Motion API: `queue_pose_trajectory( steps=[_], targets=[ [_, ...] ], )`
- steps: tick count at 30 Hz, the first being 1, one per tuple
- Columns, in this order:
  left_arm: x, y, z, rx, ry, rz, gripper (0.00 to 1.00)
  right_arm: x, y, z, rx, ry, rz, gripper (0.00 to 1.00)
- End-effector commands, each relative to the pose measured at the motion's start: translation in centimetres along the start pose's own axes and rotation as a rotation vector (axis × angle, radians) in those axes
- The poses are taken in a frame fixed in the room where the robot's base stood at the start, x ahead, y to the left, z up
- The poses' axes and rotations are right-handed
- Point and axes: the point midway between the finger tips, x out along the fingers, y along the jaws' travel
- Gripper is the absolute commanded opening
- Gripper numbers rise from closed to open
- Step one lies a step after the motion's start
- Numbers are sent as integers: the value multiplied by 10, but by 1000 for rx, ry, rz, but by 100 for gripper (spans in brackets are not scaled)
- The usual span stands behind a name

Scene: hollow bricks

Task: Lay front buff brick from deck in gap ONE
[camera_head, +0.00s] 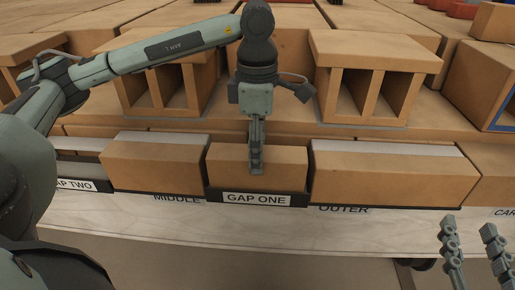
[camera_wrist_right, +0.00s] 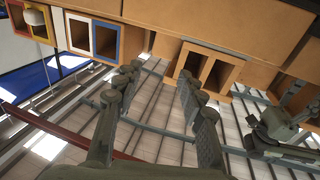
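A buff brick (camera_head: 222,166) sits in the dark holder marked GAP ONE (camera_head: 257,199), between the brick beside MIDDLE and the brick beside OUTER. Its top looks roughly level with those neighbours. My left gripper (camera_head: 257,168) points down at this brick, its fingers overlapping the middle of the front face. The fingers line up edge-on, so their opening and any grip on the brick are hidden. My right gripper (camera_head: 472,232) is open and empty at the lower right, apart from the bricks. It also shows open in the right wrist view (camera_wrist_right: 160,75).
Hollow buff bricks (camera_head: 376,52) stand on the deck behind the row, with their openings facing forward. The MIDDLE brick (camera_head: 153,167) and OUTER brick (camera_head: 392,174) closely flank the gap. GAP TWO (camera_head: 75,185) lies at left, partly behind my left arm.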

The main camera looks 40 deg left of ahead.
Motion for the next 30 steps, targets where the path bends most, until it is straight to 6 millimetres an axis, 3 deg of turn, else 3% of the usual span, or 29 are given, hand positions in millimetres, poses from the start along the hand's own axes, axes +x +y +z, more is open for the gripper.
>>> queue_pose_trajectory(
  steps=[3, 14, 16, 23, 30],
  targets=[
    [0, 0, 0, 0, 0, 0, 66, 0, 0, 0, 0, -1, 0, 40],
    [-2, 0, 0, 0, 0, 0, 66, 0, 0, 1, -1, -13, 1, 40],
    [-6, 0, 0, 0, -2, 1, 66, -1, 6, 12, -8, -62, 14, 40],
    [-59, 0, 1, 3, -4, 4, 66, -7, 21, 43, -31, -220, 42, 40],
    [-106, 0, 0, 0, -1, 2, 66, -28, 45, 86, -56, -453, 90, 40]
  ],
)
